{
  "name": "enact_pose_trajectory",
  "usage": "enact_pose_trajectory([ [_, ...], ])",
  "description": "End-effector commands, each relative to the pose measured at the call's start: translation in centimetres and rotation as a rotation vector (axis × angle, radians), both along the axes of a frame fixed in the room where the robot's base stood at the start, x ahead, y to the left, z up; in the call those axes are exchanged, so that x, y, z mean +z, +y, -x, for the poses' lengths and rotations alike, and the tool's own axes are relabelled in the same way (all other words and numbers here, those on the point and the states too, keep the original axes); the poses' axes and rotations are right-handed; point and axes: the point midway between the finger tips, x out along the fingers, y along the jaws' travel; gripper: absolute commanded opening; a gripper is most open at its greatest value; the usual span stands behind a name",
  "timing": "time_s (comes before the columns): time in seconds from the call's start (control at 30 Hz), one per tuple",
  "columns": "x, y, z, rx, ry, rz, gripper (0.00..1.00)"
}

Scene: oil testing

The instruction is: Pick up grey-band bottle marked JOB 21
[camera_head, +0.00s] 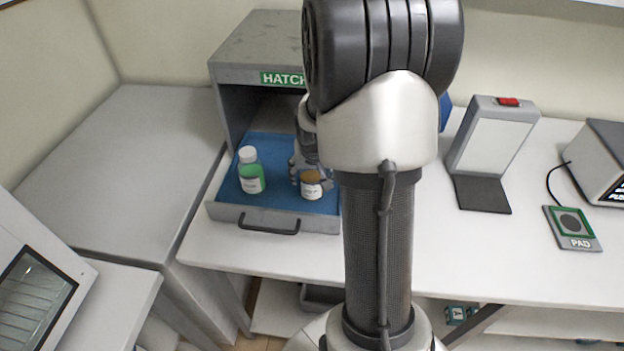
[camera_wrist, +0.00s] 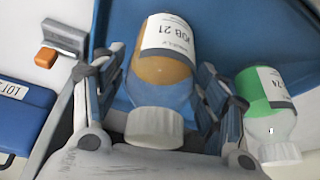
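The bottle marked JOB 21 (camera_wrist: 163,70) has amber contents, a white label and a white cap. It lies between the two fingers of my gripper (camera_wrist: 160,68) in the wrist view, cap toward the palm. The fingers are close on both sides, with a narrow gap on the left, and look open. In the head view the bottle (camera_head: 312,185) stands upright on the blue tray floor, partly hidden by my gripper (camera_head: 305,172).
A green bottle (camera_head: 251,172) stands to the left on the blue-floored tray (camera_head: 262,216), close beside my right finger in the wrist view. The grey hatch box (camera_head: 250,45) rises behind. A pad (camera_head: 572,243) and a light panel (camera_head: 490,140) stand to the right.

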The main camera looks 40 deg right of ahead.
Motion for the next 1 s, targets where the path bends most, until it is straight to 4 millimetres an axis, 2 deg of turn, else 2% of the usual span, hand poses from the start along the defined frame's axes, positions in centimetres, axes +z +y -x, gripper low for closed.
enact_pose_trajectory([
  [0.07,0.0,0.0,0.0,0.0,0.0,0.0,0.58],
  [0.63,0.0,0.0,0.0,0.0,0.001,-0.001,0.2],
  [0.87,0.1,0.0,0.0,0.0,-0.002,0.001,0.19],
  [1.0,1.1,0.0,-0.1,0.0,-0.002,0.002,0.19],
])
